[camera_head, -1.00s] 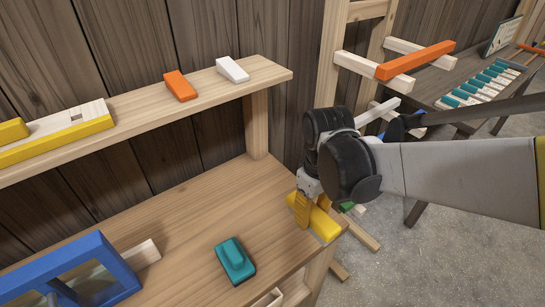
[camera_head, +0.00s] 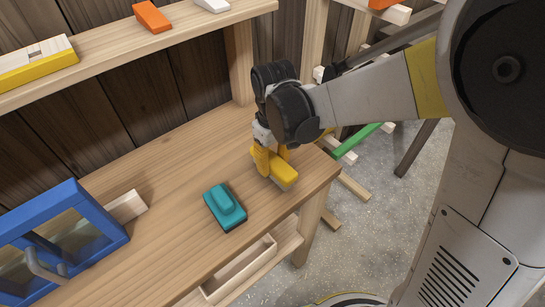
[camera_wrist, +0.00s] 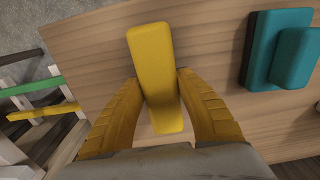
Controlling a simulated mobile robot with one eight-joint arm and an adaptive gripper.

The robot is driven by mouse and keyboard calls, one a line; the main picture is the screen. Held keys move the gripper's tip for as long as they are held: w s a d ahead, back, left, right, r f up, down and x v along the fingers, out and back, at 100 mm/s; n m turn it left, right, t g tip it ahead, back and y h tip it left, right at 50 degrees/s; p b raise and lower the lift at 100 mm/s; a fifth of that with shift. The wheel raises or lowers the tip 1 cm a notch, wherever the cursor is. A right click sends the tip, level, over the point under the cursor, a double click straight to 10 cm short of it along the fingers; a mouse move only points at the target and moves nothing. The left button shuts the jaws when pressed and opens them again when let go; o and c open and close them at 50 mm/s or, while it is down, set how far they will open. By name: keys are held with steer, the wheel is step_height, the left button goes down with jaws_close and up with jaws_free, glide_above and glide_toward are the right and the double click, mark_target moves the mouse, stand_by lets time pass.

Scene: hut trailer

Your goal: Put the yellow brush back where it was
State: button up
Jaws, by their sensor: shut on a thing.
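The yellow brush (camera_head: 284,173) is a yellow block at the right end of the wooden workbench (camera_head: 165,210). My gripper (camera_head: 270,165) is shut on it, with one yellow finger on each side. In the wrist view the yellow brush (camera_wrist: 154,70) lies lengthwise between my gripper's fingers (camera_wrist: 158,100), with the bench top behind it. I cannot tell whether the brush touches the bench or hangs just above it. Its underside is hidden.
A teal block-shaped tool (camera_head: 225,206) lies on the bench just left of the brush. A blue frame (camera_head: 60,240) stands farther left. A shelf (camera_head: 130,52) above the bench bears orange, white and yellow things. The bench's back right part is clear.

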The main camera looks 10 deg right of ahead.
mark_target(274, 160)
steer(key=shift+f, duration=0.1)
steer(key=o, duration=1.3)
step_height(274, 160, up, 11)
steer(key=p, duration=0.4)
steer(key=s+d+r+m+t, duration=0.2)
steer(key=s+d, duration=0.1)
steer(key=d, duration=0.1)
steer(key=s+d+r+m+t, duration=0.2)
steer(key=s+d, duration=0.2)
steer(key=d, duration=0.1)
steer(key=s+d+r+m+t, duration=0.1)
steer(key=s+d+m+t, duration=0.1)
steer(key=s+d+t, duration=0.1)
steer(key=shift+s+d+r+m+p, duration=0.2)
steer(key=shift+d, duration=0.2)
steer(key=shift+s+d+r+m+p, duration=0.15)
steer(key=shift+d+r+m, duration=0.05)
steer(key=shift+d, duration=0.15)
